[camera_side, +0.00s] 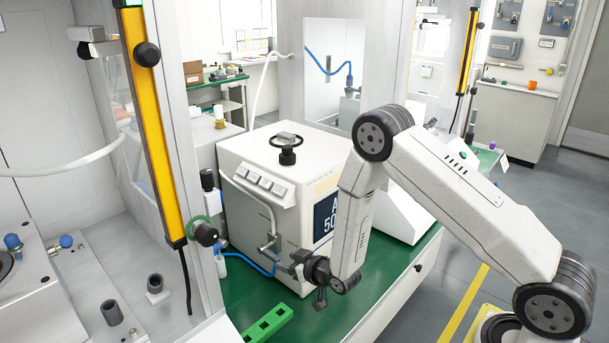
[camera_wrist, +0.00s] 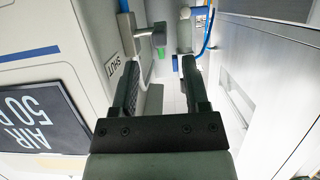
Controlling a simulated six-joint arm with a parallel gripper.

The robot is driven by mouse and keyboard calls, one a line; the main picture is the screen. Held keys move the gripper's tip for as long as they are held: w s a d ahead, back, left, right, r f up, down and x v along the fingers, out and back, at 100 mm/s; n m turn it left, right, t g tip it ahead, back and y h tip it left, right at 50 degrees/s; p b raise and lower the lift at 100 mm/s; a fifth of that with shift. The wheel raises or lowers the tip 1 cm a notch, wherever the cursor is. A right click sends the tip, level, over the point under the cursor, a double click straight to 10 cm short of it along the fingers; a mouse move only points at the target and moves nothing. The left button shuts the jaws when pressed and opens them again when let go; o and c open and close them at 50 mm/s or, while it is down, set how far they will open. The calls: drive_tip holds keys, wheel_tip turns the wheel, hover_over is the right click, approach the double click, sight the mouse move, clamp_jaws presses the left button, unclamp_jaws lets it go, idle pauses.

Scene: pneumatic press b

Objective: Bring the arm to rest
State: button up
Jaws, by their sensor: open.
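My gripper (camera_side: 304,266) is low beside the front of the white pneumatic unit (camera_side: 270,165), above the green bench top (camera_side: 355,285). In the wrist view my gripper (camera_wrist: 159,72) is open, with its two dark fingers apart and nothing held between them. A grey valve handle (camera_wrist: 151,31) on a pipe shows just beyond the fingertips, with a label reading SHUT (camera_wrist: 112,66) to its left. In the side view the fingers are small and dark against the fittings, so whether they touch anything there cannot be told.
A panel reading AIR 50 (camera_wrist: 38,115) is close on the left in the wrist view. A blue hose (camera_side: 250,264) runs by the unit's lower fittings. A green block (camera_side: 268,323) lies at the bench front. A yellow post (camera_side: 150,120) stands left. Open floor (camera_side: 440,290) lies right.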

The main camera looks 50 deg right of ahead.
drive_tip(key=shift+s+r, duration=0.15)
drive_tip(key=shift+s, duration=0.2)
drive_tip(key=shift+r, duration=0.15)
drive_tip(key=s+r+g, duration=0.5)
drive_tip(key=s+r, duration=0.1)
drive_tip(key=s, duration=0.4)
drive_tip(key=s+r+g, duration=0.6)
drive_tip(key=s, duration=0.5)
drive_tip(key=shift+s+a+r, duration=0.15)
drive_tip(key=shift+a+r, duration=0.25)
drive_tip(key=shift+a, duration=0.05)
